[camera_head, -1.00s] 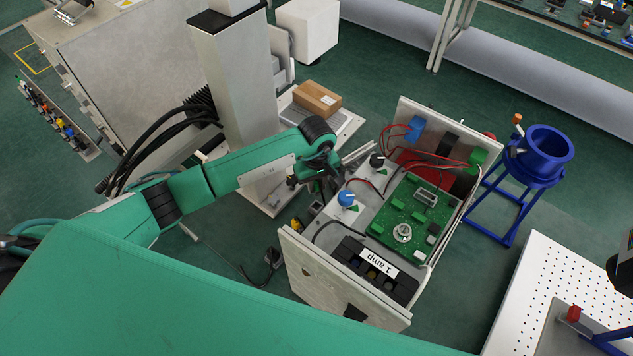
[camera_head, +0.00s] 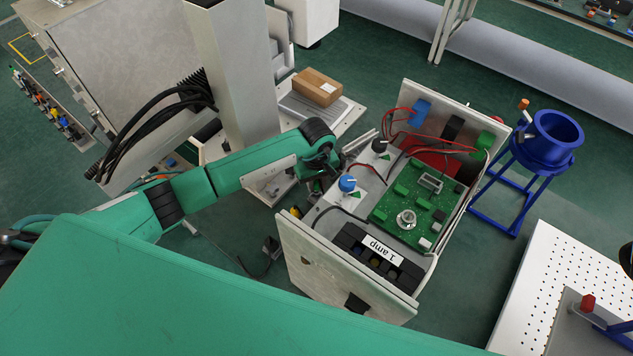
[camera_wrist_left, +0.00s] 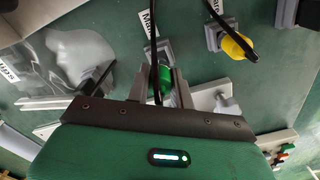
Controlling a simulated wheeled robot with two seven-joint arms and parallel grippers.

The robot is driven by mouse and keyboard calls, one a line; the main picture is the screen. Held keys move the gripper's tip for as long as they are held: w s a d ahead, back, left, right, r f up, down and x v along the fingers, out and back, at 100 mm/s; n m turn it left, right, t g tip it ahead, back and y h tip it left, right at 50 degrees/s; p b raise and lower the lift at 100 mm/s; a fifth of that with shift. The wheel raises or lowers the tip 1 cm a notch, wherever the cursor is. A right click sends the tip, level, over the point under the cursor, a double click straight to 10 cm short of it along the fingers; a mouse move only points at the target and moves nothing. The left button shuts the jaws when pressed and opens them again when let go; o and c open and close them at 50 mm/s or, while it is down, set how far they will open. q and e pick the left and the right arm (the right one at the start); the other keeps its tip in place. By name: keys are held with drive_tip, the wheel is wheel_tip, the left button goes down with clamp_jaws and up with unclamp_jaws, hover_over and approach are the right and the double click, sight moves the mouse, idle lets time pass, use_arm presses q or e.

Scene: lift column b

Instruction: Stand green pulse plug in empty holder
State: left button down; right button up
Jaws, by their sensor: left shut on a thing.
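My left gripper (camera_wrist_left: 160,88) is shut on the green plug (camera_wrist_left: 161,82) in the left wrist view. A black cable runs from the plug toward the top of the picture. A grey holder (camera_wrist_left: 158,46) with a partly hidden label lies just beyond the fingers, behind the cable; I cannot tell whether it is empty. A yellow plug (camera_wrist_left: 236,45) sits at another grey holder (camera_wrist_left: 212,36) to the right. In the head view my left gripper (camera_head: 322,184) is beside the open white box, and the green plug cannot be made out there. My right gripper is not in view.
The open white box (camera_head: 345,275) holds a green circuit board (camera_head: 400,205) and knobs, close to my left gripper. A blue stand (camera_head: 545,145) and a perforated white table (camera_head: 540,270) stand to the right. A cardboard box (camera_head: 317,87) lies behind.

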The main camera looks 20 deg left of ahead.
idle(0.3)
use_arm(q)
drive_tip(key=shift+b, duration=0.35)
idle(0.5)
drive_tip(key=shift+b, duration=0.3)
drive_tip(key=shift+f, duration=0.25)
idle(0.5)
drive_tip(key=shift+f+b, duration=1.1)
drive_tip(key=shift+b, duration=0.2)
drive_tip(key=c, duration=1.1)
unclamp_jaws()
drive_tip(key=shift+c, duration=0.2)
